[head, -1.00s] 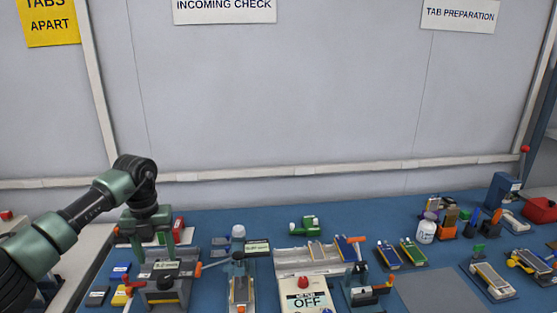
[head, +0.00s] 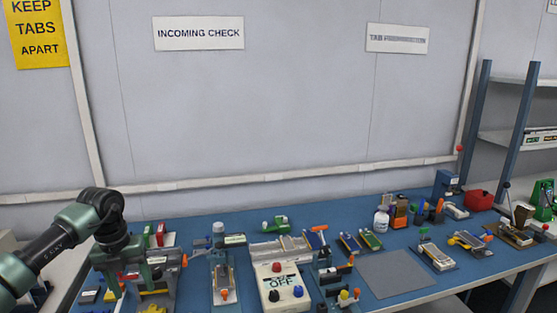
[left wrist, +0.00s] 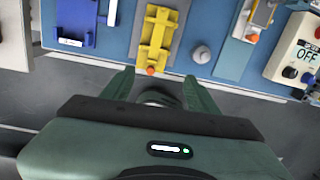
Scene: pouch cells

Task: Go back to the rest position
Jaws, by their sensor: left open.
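My left gripper (head: 128,284) is at the lower left of the head view, fingers pointing down, beside a grey fixture with an orange-tipped lever. In the left wrist view my left gripper (left wrist: 159,82) is open, its two green fingers apart with nothing between them. Its fingertips appear at the table's front edge, just short of a yellow fixture (left wrist: 156,38) with an orange knob. My right gripper is in neither view.
The blue table (head: 185,232) carries several fixtures. A white control box reading OFF (head: 285,291) stands at the front middle. A grey mat (head: 397,273) lies bare to its right. A shelf rack (head: 480,130) stands at the right. Grey floor (left wrist: 285,120) lies before the table.

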